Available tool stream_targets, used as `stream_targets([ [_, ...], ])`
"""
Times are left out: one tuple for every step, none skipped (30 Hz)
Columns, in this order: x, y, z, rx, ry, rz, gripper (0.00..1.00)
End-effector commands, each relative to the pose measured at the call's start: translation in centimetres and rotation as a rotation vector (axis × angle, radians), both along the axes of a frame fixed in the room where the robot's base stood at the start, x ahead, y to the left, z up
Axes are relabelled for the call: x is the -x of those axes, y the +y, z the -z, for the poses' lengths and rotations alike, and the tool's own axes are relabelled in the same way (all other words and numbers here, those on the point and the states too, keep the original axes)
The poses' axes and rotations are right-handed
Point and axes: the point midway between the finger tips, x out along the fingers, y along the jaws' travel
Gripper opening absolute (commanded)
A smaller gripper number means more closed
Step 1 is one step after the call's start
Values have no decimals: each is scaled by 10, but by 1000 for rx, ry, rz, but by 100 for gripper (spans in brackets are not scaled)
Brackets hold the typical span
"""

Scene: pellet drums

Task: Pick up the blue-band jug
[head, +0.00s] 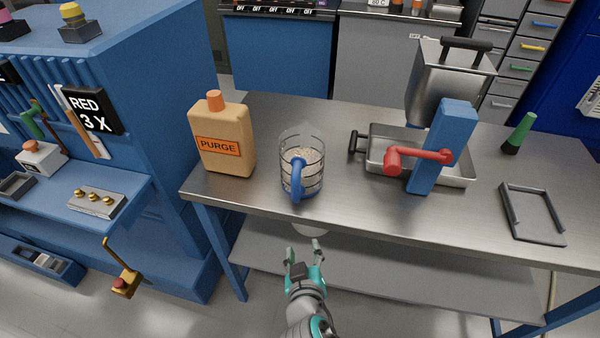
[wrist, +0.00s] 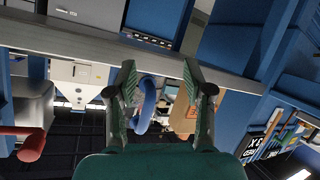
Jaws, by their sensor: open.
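The blue-band jug (head: 312,172) stands upright near the front edge of the steel bench. It is clear with dark rings, a blue handle facing me, a blue base and pale pellets inside. My gripper (head: 304,256) is open and empty, in front of the bench edge and short of the jug. In the wrist view, which appears upside down, the jug's blue handle (wrist: 146,106) shows between the spread fingers of my gripper (wrist: 161,80), beyond them. The rest of the jug is hard to make out there.
The steel bench (head: 270,117) has a tan PURGE bottle (head: 222,160) left of the jug. To the right are a metal tray (head: 385,150), a blue post with a red handle (head: 425,155), a green-and-black cone (head: 518,135) and a grey frame (head: 533,213). A lower shelf (head: 400,275) lies under the bench.

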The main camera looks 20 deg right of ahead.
Motion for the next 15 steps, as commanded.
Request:
stream_targets([
  [-12, 7, -15, -8, -18, 34, 52],
  [-17, 8, -23, -12, -24, 61, 52],
  [-23, 11, -33, -20, -32, 95, 52],
  [-27, 14, -40, -27, -36, 120, 52],
  [-30, 15, -47, -34, -42, 145, 52],
  [-34, 18, -56, -45, -50, 176, 52],
  [-36, 20, -61, -52, -54, 198, 52],
  [-37, 22, -67, -61, -59, 218, 52],
  [-39, 24, -74, -71, -64, 243, 52],
  [-40, 25, -78, -78, -66, 260, 52],
  [-41, 27, -82, -84, -70, 274, 52],
  [-41, 28, -86, -91, -71, 290, 52],
  [-42, 29, -88, -96, -74, 301, 52],
  [-42, 29, -90, -100, -75, 309, 52],
  [-43, 29, -92, -104, -76, 318, 52],
])
